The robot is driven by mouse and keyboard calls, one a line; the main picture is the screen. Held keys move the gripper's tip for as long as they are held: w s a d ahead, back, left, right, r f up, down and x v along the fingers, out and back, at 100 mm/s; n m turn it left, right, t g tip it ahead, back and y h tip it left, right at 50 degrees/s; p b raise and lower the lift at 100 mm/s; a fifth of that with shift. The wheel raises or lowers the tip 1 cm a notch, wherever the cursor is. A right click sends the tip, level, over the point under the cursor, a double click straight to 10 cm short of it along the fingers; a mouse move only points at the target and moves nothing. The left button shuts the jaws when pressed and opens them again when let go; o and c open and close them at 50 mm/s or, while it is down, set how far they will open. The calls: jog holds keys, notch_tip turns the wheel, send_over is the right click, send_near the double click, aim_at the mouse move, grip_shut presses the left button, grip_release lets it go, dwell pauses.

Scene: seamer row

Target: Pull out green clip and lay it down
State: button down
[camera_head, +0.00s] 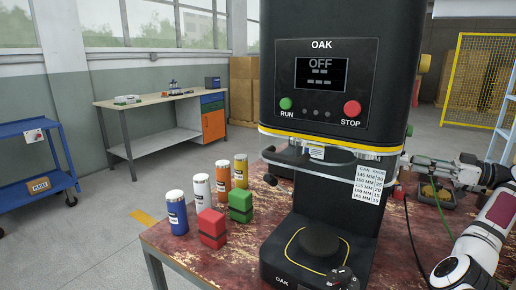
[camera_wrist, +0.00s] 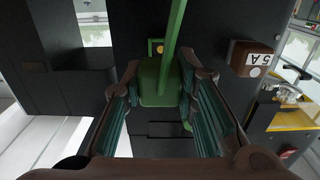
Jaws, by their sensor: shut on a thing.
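A green clip (camera_wrist: 158,85) shows in the wrist view as a green body with a long green strip rising from it. It lies between the two ribbed fingers of my gripper (camera_wrist: 160,95), which is shut on it. The clip is in front of a dark panel; whether it still sits in the panel is hidden. In the head view my gripper (camera_head: 440,168) is at the right side of the black OAK machine (camera_head: 325,105), and the clip is too small to make out clearly there.
A box marked 5 A (camera_wrist: 251,58) is right of the fingers. The worn red table (camera_head: 190,245) bears blue, white, orange and yellow cans, a red block (camera_head: 212,228) and a green block (camera_head: 241,206). A tray (camera_head: 436,196) sits below my gripper. The table's front left is bare.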

jog(key=shift+s+d, duration=0.25)
jog(key=shift+d, duration=0.05)
jog(key=shift+w+a, duration=0.1)
jog(key=shift+a, duration=0.1)
notch_tip(320, 180, up, 14)
jog(key=s+p, duration=0.1)
jog(key=shift+s+a, duration=0.15)
jog(key=shift+s, duration=0.15)
jog(key=shift+f, duration=0.1)
